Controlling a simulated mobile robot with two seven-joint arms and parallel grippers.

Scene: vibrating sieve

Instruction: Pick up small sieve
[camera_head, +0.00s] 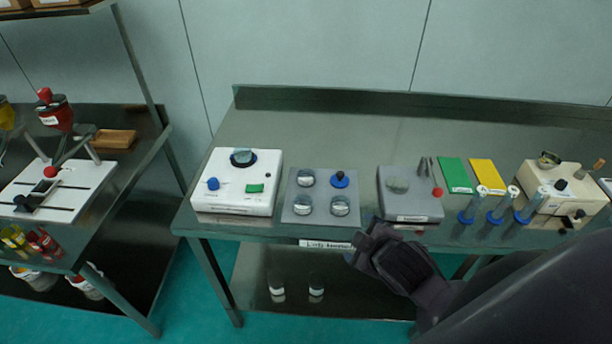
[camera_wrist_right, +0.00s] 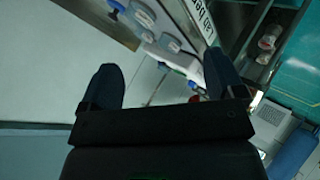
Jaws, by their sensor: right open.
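A grey tray (camera_head: 321,193) on the steel bench holds several small round pieces. Three are clear-looking round sieve-like cups: one at the back left (camera_head: 305,178), one at the front left (camera_head: 303,205) and one at the front right (camera_head: 340,206). A blue piece with a dark knob (camera_head: 340,180) is at the back right. I cannot tell which cup is the small sieve. My right gripper (camera_head: 362,242) is open and empty at the bench's front edge, just right of and nearer than the tray. Its open fingers (camera_wrist_right: 160,82) show in the right wrist view. My left gripper is not in view.
A white machine (camera_head: 236,195) with blue and green knobs stands left of the tray. A grey device (camera_head: 409,205) stands right, then green (camera_head: 455,174) and yellow (camera_head: 487,174) plates, and blue-based cylinders. The bench's back strip is clear.

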